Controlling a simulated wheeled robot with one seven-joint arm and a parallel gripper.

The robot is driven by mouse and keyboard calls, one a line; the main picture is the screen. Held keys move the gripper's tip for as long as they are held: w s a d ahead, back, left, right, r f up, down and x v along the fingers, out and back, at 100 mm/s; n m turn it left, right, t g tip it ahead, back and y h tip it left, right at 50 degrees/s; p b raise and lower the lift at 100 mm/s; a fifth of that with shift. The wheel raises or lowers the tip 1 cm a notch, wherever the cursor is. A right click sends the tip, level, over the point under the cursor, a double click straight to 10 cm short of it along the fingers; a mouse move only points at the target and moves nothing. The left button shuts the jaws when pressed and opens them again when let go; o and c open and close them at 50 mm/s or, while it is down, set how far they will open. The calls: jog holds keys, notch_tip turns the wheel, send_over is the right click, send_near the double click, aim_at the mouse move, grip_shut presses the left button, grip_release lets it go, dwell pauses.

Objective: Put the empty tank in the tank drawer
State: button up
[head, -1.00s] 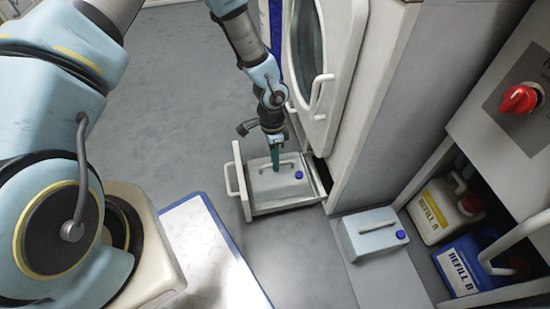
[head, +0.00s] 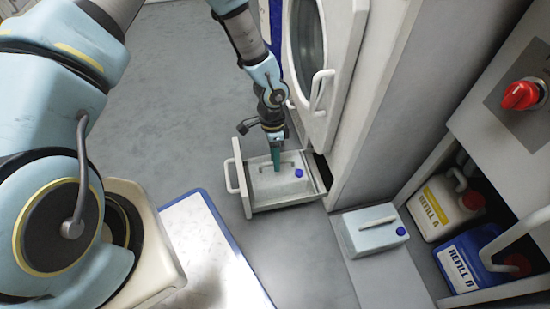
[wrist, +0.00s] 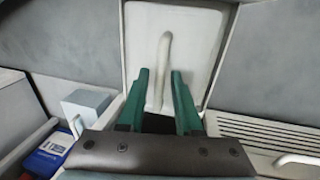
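A pale grey tank (head: 268,187) with a blue cap and a top handle sits in the pulled-out drawer (head: 236,165), low on the white machine. My gripper (head: 275,167) points down over this tank, at its handle. In the wrist view, the two green fingers (wrist: 160,84) stand apart on either side of the pale handle (wrist: 163,55), with a gap visible. A second, similar tank (head: 365,239) with a blue cap stands on a light floor panel right of the drawer; it also appears in the wrist view (wrist: 84,106). I cannot tell either tank's fill level.
The round-windowed machine door (head: 336,60) stands above the drawer. A white REFILL A jug (head: 437,212) and a blue REFILL B jug (head: 463,262) stand in a low bay at right, under a red knob (head: 520,95). Floor left of the drawer is clear.

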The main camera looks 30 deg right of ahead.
jog(key=shift+o, duration=1)
jog(key=shift+r, duration=0.1)
notch_tip(320, 180, up, 10)
jog(key=w+p, duration=0.2)
jog(key=p, duration=0.2)
jog(key=shift+d+r, duration=0.2)
jog(key=shift+d, duration=0.15)
